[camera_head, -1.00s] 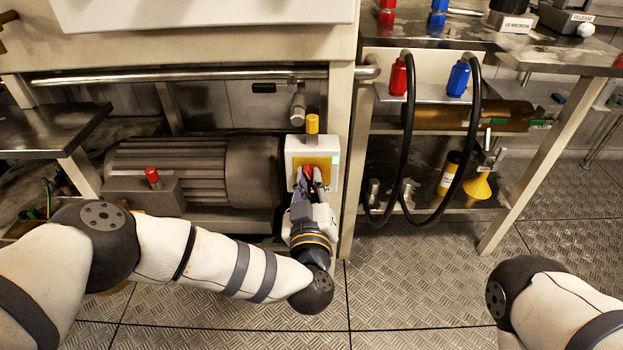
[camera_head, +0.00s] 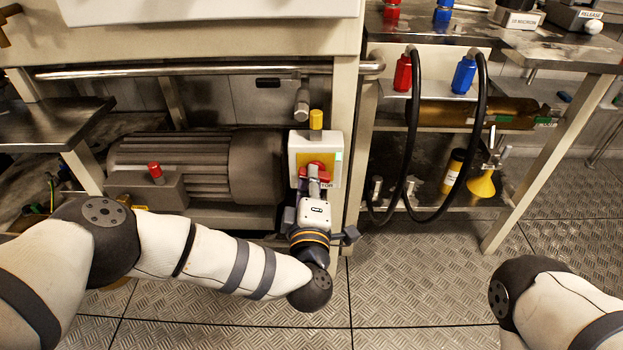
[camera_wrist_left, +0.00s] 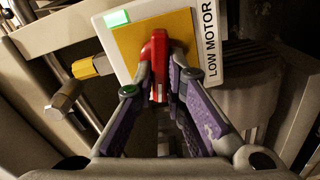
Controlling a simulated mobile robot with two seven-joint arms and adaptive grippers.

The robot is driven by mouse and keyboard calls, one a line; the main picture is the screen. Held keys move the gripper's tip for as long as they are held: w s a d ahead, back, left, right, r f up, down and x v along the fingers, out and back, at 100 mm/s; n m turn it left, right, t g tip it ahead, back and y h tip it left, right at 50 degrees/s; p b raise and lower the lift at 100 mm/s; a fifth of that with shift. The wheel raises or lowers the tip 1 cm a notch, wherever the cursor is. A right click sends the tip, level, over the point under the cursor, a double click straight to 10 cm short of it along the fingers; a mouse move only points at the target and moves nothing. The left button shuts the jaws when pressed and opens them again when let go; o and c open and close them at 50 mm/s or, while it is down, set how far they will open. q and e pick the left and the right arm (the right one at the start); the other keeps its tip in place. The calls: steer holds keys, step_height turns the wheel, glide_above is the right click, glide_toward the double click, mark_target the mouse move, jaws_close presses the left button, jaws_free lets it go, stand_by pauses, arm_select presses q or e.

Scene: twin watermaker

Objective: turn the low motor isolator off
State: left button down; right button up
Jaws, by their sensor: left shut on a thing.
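The low motor isolator (camera_head: 333,146) is a white box with a yellow plate, a green lamp at its right edge and a red handle (camera_head: 317,167). My left gripper (camera_head: 314,180) reaches it from below and is shut on the red handle. In the left wrist view, the red handle (camera_wrist_left: 160,52) sits between the two fingertips (camera_wrist_left: 162,82). The isolator box (camera_wrist_left: 207,30) appears turned there, with its LOW MOTOR label running upward. The handle lies roughly along the label's direction, crosswise on the box. My right gripper is out of view; only part of my right arm shows.
A grey motor (camera_head: 205,165) stands left of the isolator. A yellow-capped fitting (camera_head: 316,119) sits on top of the box. A frame post (camera_head: 352,150) stands close at its right, and black hoses (camera_head: 410,150) hang beyond it. The plated floor in front is open.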

arm_select(q)
steer(key=shift+f+n, duration=0.15)
steer(key=shift+n, duration=1.45)
steer(key=c, duration=1.6)
jaws_free()
steer(key=shift+c, duration=0.2)
steer(key=s, duration=1.2)
